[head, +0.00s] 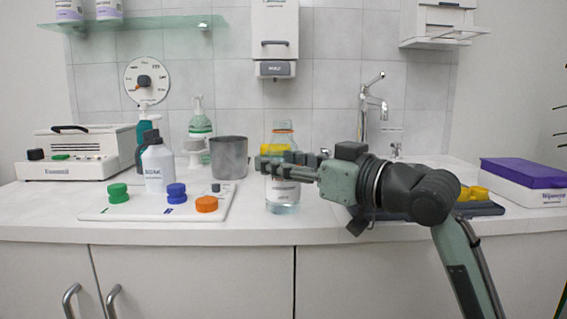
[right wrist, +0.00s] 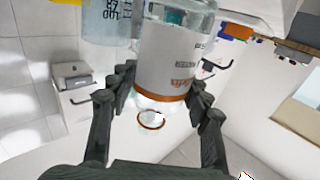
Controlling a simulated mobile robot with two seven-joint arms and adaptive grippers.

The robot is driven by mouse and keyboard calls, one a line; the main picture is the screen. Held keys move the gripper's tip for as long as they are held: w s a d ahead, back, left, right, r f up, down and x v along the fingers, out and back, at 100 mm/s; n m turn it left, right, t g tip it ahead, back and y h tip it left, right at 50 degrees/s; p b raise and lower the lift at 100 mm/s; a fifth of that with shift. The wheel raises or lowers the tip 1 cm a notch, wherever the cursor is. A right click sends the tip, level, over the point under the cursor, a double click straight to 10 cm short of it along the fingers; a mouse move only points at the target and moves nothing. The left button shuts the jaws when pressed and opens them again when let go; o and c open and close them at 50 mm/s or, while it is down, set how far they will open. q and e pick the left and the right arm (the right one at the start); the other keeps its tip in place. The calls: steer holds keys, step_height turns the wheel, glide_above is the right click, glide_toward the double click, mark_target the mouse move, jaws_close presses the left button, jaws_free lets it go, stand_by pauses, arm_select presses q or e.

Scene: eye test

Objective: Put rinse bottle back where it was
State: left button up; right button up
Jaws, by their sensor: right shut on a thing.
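A clear bottle (head: 283,194) with a white label and an orange band at its neck is upright near the counter's front edge. My right gripper (head: 270,165) reaches in from the right and is shut on this bottle, its fingers hiding the middle. In the right wrist view, the fingers (right wrist: 162,88) close around the labelled bottle (right wrist: 172,50) from both sides. Its label is too small to read surely, so I cannot tell that it is the rinse bottle. I cannot tell whether its base touches the counter. My left gripper is not in view.
A white board (head: 103,214) holds a white bottle (head: 158,166) and green, blue and orange caps. A grey metal cup (head: 229,158) stands left of the held bottle. A tap (head: 371,108) is behind my arm. A purple-lidded box (head: 525,173) is far right.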

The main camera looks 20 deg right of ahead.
steer(key=shift+f, duration=0.15)
steer(key=o, duration=1.3)
steer(key=shift+c, duration=0.2)
